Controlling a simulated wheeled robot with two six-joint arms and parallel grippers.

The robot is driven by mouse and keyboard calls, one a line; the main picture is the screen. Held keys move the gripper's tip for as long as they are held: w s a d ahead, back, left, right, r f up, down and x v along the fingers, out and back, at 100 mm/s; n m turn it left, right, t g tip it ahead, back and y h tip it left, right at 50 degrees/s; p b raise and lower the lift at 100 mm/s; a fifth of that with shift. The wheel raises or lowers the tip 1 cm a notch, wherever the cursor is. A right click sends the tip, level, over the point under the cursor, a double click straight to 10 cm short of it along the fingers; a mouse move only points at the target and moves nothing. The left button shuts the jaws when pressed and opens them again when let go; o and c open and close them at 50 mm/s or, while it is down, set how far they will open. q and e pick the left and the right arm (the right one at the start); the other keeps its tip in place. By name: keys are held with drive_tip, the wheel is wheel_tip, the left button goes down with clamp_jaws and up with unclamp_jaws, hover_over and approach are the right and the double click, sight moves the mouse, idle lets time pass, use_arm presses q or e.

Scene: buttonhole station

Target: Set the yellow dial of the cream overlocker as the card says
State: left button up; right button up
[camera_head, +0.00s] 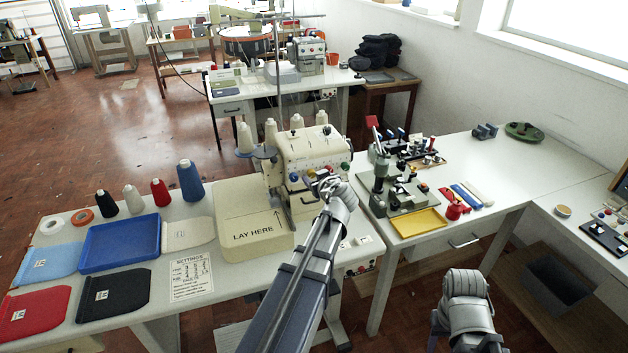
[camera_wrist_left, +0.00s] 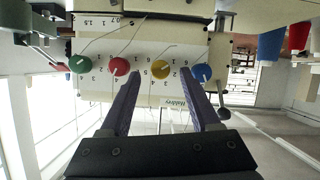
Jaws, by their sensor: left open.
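The cream overlocker (camera_head: 302,153) stands on the near table. Its front fills the upper wrist view (camera_wrist_left: 95,33), with green, red, yellow and blue dials in a row. The yellow dial (camera_wrist_left: 159,70) lies between the two fingers of my left gripper (camera_wrist_left: 161,82), which is open and points at the panel. I cannot tell if a finger touches the dial. In the head view my left gripper (camera_head: 322,184) is at the machine's front and partly hides the dials. The settings card (camera_head: 191,277) lies flat on the table; its small rows are too small to read surely. My right gripper's fingers are not seen.
Beside the red dial (camera_wrist_left: 119,66) and blue dial (camera_wrist_left: 202,72) the fingers have little room. A blue tray (camera_head: 120,243), pouches and thread cones are further left. A press with a yellow tray (camera_head: 418,223) stands right.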

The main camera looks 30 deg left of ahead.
use_arm(q)
drive_tip(key=shift+x, duration=0.95)
clamp_jaws()
